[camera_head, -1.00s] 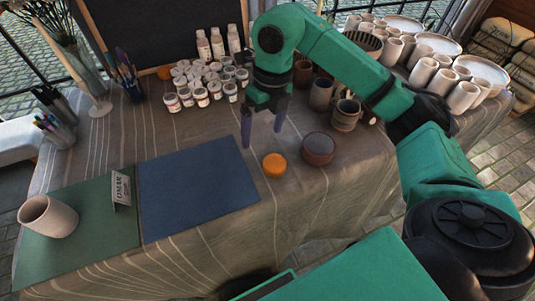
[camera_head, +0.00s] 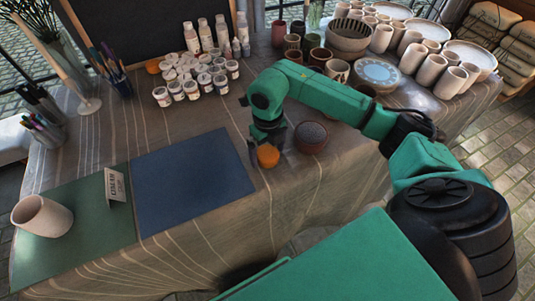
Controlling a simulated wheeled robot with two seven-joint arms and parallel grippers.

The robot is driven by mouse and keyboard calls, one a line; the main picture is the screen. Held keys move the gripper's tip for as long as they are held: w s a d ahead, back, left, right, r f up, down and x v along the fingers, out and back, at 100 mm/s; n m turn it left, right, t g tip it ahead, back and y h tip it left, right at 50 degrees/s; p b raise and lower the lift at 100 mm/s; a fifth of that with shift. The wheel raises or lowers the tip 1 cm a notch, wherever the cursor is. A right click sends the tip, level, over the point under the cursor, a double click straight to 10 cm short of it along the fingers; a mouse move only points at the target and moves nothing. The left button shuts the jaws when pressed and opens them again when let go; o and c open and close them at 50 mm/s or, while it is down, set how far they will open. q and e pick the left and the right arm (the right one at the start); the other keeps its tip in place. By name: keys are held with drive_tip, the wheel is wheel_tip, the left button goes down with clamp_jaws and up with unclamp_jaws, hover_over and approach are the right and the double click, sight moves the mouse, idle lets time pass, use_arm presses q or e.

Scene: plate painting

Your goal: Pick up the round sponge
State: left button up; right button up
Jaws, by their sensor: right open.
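The round orange sponge (camera_head: 268,157) sits on the cloth-covered table, between the blue mat and a dark round bowl. My right gripper (camera_head: 266,148) is pointed down, low over the sponge, with its jaws open. A finger shows at the sponge's left side. The gripper hides the sponge's far upper part, and I cannot tell whether the fingers touch it. My left gripper is not in view.
The dark bowl (camera_head: 311,137) stands close to the right of the sponge. A blue mat (camera_head: 190,180) lies to the left, then a green mat (camera_head: 95,235) with a tilted clay cup (camera_head: 42,215). Paint jars (camera_head: 192,90) and bottles stand behind.

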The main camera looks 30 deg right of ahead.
drive_tip(key=c, duration=1.2)
drive_tip(key=shift+r, duration=0.1)
